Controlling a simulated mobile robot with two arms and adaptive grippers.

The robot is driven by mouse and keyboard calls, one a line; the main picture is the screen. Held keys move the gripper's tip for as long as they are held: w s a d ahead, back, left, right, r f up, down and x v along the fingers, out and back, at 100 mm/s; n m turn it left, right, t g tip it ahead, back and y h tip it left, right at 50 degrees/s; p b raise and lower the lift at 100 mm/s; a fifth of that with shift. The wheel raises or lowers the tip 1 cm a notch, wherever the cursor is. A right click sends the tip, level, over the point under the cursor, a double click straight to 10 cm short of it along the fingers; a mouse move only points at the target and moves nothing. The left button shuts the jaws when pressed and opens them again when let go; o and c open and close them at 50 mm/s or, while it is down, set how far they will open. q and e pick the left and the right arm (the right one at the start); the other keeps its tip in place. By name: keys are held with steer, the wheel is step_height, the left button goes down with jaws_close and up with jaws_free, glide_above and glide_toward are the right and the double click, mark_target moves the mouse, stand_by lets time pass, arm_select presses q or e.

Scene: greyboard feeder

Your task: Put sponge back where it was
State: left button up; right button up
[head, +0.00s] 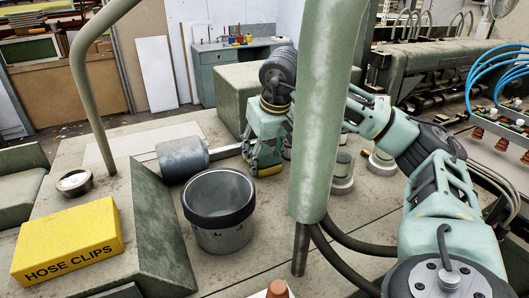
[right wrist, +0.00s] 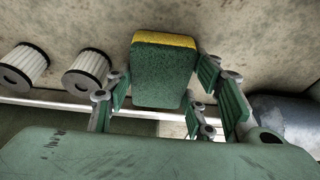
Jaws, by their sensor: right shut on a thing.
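The sponge (right wrist: 164,78) is green with a yellow layer along its far edge in the right wrist view. It sits between the finger pads of my right gripper (right wrist: 170,92), which is shut on it. In the head view my right gripper (head: 264,168) points down over the machine top, and a yellow strip of the sponge (head: 269,171) shows at its fingertips. Whether the sponge touches the surface I cannot tell. My left gripper is not in view.
A dark-rimmed grey bucket (head: 222,234) stands in front of my right gripper. A metal cylinder (head: 182,159) lies to its left. A yellow hose clips box (head: 66,242) is at the front left. Pale filters (right wrist: 88,70) stand nearby. A thick green pipe (head: 322,110) rises right of the gripper.

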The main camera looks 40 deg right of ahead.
mark_target(267, 160)
steer(key=shift+f, duration=0.15)
steer(key=o, duration=0.9)
steer(key=shift+o, duration=0.5)
steer(key=shift+r, duration=0.45)
steer(key=b+v, duration=0.1)
steer(key=v, duration=0.4)
steer(key=shift+a, duration=0.1)
steer(key=p+v, duration=0.2)
steer(key=v, duration=0.4)
steer(key=shift+s+r, duration=0.25)
